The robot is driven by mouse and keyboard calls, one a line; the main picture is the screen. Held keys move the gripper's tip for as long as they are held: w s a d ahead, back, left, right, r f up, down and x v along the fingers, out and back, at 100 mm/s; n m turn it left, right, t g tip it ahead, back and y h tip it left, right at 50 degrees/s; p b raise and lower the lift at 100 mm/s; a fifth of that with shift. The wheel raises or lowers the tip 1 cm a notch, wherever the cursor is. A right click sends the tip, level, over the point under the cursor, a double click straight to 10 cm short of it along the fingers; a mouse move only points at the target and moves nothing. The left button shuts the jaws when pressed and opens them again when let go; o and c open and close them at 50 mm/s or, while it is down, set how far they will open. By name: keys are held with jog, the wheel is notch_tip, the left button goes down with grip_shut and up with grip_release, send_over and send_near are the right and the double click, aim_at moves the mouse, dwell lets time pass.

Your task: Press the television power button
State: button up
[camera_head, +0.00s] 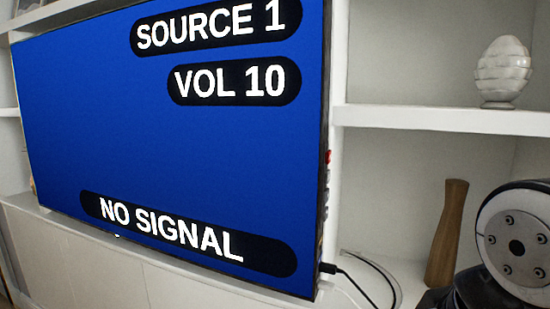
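The television (170,130) fills the left and middle of the head view. Its screen is lit blue and reads "SOURCE 1", "VOL 10" and "NO SIGNAL". A small red button (328,157) sits on its right side edge, with several small dark buttons (326,190) in a column below it. The task's power button carries no readable label here. A rounded white and black link of my arm shows at the lower right, apart from the television. My gripper is not in view.
A white shelf unit (440,119) stands behind and right of the television. It holds a white egg-shaped ornament (502,72) and a brown wooden vase (447,235). A black plug (328,268) and cables (375,275) come from the television's lower right edge.

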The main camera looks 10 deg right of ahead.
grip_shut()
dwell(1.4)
